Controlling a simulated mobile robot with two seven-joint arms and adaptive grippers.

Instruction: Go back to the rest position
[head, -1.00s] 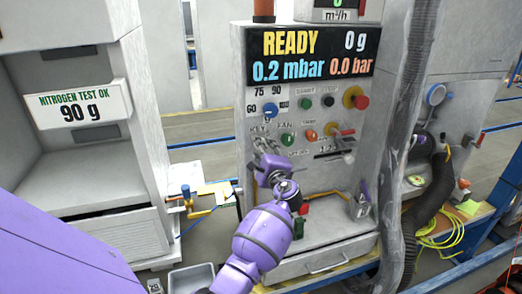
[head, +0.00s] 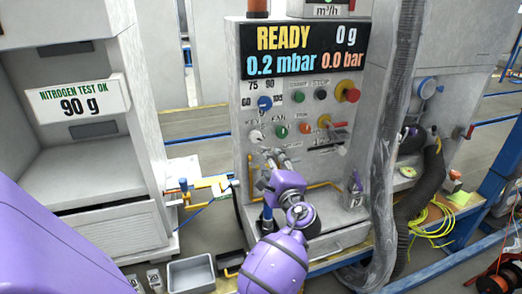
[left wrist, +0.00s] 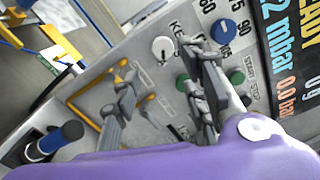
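My left gripper (head: 272,156) is in front of the grey control panel (head: 243,180), just below the white key knob (head: 255,136). Its two fingers stand apart with nothing seen between them. In the left wrist view the open fingers (left wrist: 160,62) point at the panel, with the key knob (left wrist: 163,49) visible beyond the gap and the blue dial (left wrist: 222,32) beyond the right finger. I cannot judge the distance to the panel exactly. My right gripper is not in view.
The panel display (head: 305,52) reads READY. A thick grey hose (head: 395,150) hangs at the panel's right. A yellow bent handle (head: 318,186) and a drawer sit low on the panel. A grey bin (head: 191,274) lies at lower left. The nitrogen test cabinet (head: 145,110) stands left.

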